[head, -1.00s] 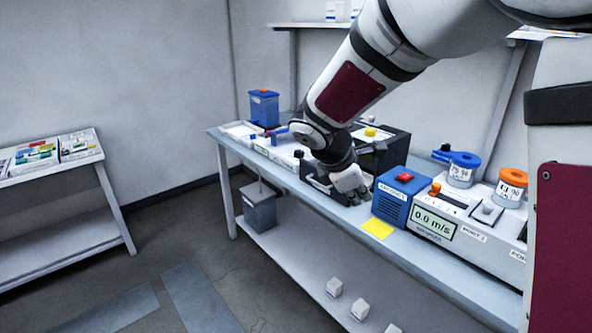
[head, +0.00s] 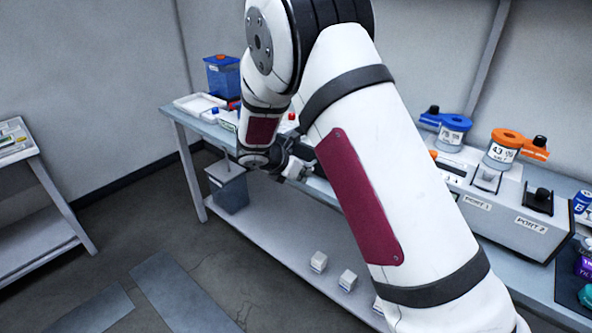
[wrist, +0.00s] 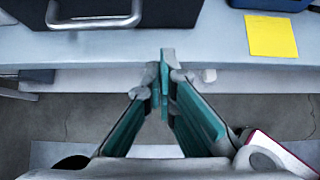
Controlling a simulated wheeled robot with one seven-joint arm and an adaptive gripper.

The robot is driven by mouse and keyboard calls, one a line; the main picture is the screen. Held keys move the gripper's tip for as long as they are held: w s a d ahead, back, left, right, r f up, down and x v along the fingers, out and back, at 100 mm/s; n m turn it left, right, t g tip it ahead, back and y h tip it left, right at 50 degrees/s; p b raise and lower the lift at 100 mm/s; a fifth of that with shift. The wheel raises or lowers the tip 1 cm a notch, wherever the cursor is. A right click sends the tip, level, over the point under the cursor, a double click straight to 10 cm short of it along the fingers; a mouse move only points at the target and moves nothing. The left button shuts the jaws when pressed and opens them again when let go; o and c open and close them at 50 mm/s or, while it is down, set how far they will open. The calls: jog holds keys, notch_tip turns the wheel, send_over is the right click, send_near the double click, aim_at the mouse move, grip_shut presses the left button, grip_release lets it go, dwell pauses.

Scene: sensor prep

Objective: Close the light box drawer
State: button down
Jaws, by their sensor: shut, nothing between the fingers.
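The dark light box drawer front (wrist: 172,12) with its silver bar handle (wrist: 95,21) shows at the top left of the wrist view, over the table edge. How far the drawer stands out cannot be told. In the head view my arm hides the light box. My gripper (head: 297,170) is near the table's front edge there. In the wrist view its fingertips (wrist: 166,62) are together and empty, below and right of the handle, apart from it.
A yellow note (wrist: 272,36) lies on the table (wrist: 215,40), right of the drawer. A grey instrument (head: 500,210) with orange-topped and blue-topped jars stands at right. A blue container (head: 222,76) stands at the far left end. Small white boxes (head: 319,262) sit on the lower shelf.

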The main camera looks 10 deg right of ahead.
jog(key=w+d, duration=0.1)
jog(key=w+d+f, duration=0.1)
jog(key=d, duration=0.1)
jog(key=w+d+f, duration=0.1)
jog(key=shift+w+d+f, duration=0.15)
jog(key=shift+d+f, duration=0.1)
jog(key=shift+d, duration=0.05)
jog(key=shift+w+d, duration=0.25)
jog(key=shift+d, duration=0.05)
jog(key=w+d+b, duration=0.1)
jog(key=w+d, duration=0.1)
jog(key=d, duration=0.1)
jog(key=w+d+b, duration=0.2)
jog(key=w+d, duration=0.1)
jog(key=d, duration=0.1)
jog(key=w+d+b, duration=0.2)
jog(key=w+d, duration=0.1)
jog(key=d, duration=0.1)
jog(key=shift+f, duration=0.1)
jog(key=shift+w+d+r, duration=0.1)
jog(key=shift+d+r, duration=0.1)
jog(key=shift+d, duration=0.05)
